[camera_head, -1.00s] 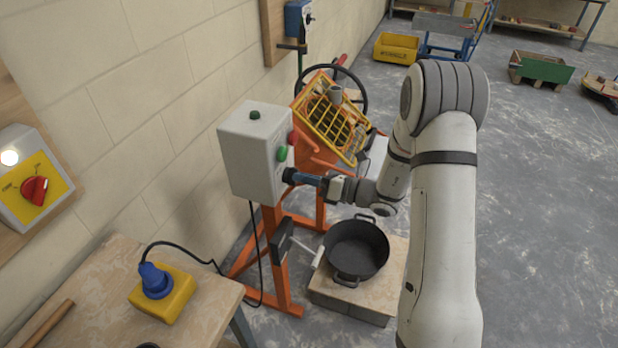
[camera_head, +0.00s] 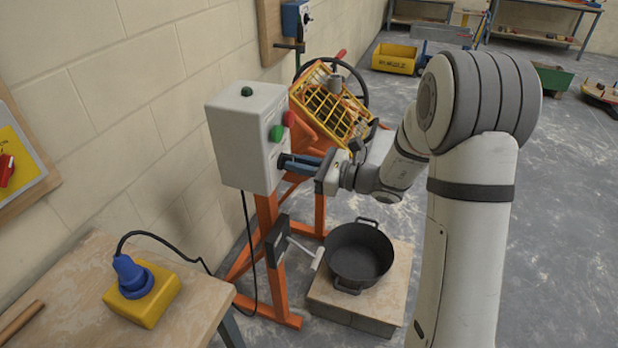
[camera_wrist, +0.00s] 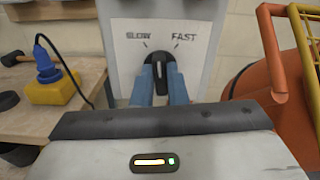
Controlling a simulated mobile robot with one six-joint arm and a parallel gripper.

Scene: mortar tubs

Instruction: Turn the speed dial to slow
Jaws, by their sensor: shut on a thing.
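The speed dial (camera_wrist: 165,72) is a black knob on the grey control box (camera_head: 233,138), below the printed words SLOW and FAST. It shows in the wrist view, its upper end between the two words and leaning slightly toward SLOW. My gripper (camera_wrist: 164,85) has its blue fingers on either side of the knob and is shut on it. In the head view my gripper (camera_head: 287,165) reaches the box's right-hand face from the right, and its fingers hide the dial.
Green and red buttons sit above the dial on the box. An orange mixer with a yellow guard (camera_head: 330,108) stands behind it. A black tub (camera_head: 358,258) sits on a block below. A workbench (camera_head: 195,305) with a yellow socket box (camera_head: 150,300) is at lower left.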

